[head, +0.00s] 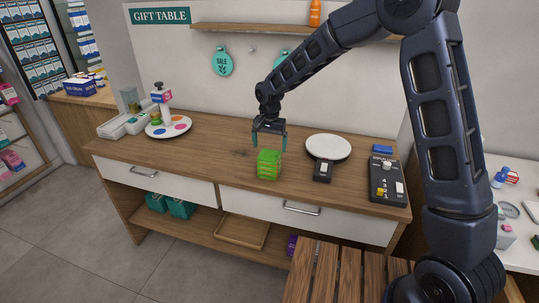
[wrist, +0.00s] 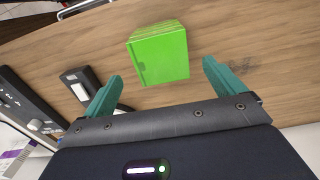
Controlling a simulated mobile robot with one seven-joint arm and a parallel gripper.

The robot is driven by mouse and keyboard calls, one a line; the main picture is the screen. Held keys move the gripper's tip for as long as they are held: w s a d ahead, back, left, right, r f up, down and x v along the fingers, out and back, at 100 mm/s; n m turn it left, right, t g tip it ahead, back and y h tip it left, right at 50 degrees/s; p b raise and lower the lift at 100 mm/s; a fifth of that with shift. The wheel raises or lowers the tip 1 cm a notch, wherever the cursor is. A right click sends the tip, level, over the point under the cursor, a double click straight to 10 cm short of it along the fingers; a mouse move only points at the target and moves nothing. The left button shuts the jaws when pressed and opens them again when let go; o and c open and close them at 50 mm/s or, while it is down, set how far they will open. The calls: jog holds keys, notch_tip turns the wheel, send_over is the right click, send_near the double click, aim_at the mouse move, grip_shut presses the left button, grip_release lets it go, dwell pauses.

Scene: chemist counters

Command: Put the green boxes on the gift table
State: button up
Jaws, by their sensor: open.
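A green box (head: 268,164), apparently a small stack of flat green boxes, stands on the wooden gift table (head: 215,150) near its front edge, below the "GIFT TABLE" sign (head: 160,16). In the wrist view the green box (wrist: 159,54) lies ahead of my fingertips, between their lines. My gripper (head: 269,143) is open and empty, with teal fingers pointing down just above and behind the box. In the wrist view the open fingers of my gripper (wrist: 160,80) are apart from the box. I cannot tell how many boxes are in the stack.
A wooden slatted surface (head: 325,270) is in front.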

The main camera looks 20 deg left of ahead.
jog(key=shift+r, duration=1.9)
jog(key=d+r+t, duration=0.1)
jog(key=d+r, duration=0.4)
jog(key=d, duration=0.5)
jog(key=d+r, duration=0.6)
jog(key=d, duration=0.5)
jog(key=d+r+t, duration=0.1)
jog(key=d+r, duration=0.4)
jog(key=d, duration=0.5)
jog(key=s+d+t, duration=0.1)
jog(key=s+d, duration=0.8)
jog(key=d, duration=0.2)
jog(key=s+d+r+t, duration=0.1)
jog(key=s+d, duration=0.8)
jog(key=d, duration=0.2)
jog(key=shift+d+t, duration=0.25)
jog(key=shift+t, duration=0.05)
